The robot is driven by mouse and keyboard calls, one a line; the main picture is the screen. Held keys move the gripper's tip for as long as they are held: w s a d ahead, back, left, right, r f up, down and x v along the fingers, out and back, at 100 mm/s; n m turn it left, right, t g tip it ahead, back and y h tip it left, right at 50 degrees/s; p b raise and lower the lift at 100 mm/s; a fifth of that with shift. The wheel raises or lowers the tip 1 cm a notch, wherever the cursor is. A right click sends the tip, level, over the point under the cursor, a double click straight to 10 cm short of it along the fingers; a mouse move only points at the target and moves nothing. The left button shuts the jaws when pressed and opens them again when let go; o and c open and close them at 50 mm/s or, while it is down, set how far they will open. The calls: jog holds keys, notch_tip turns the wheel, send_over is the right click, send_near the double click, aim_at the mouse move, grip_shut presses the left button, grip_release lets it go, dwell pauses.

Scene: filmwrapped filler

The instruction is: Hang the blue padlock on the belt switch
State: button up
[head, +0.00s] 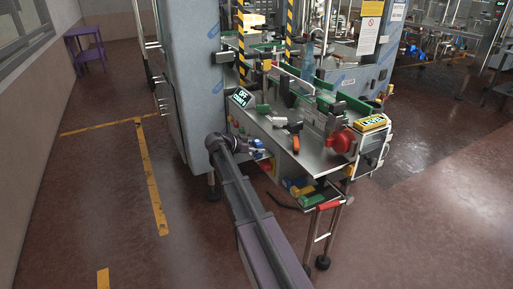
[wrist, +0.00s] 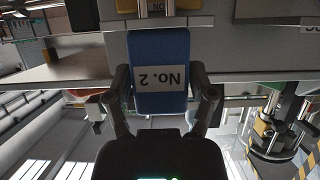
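The blue padlock (wrist: 160,55) is in the wrist view with a white "No. 2" label, which reads upside down there. My gripper (wrist: 160,88) has a finger against each side of its body. The belt switch is not clearly identifiable; a small display (head: 241,97) reading "OFF CONV 1" stands above the gripper.
The steel bench top (head: 310,155) carries loose tools and a red round part (head: 342,141). A lower tray (head: 318,199) holds coloured items. A tall grey cabinet (head: 190,80) stands behind my arm. The floor at left is open, apart from a purple stand (head: 84,46).

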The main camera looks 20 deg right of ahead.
jog(key=shift+o, duration=0.8)
jog(key=shift+r, duration=0.2)
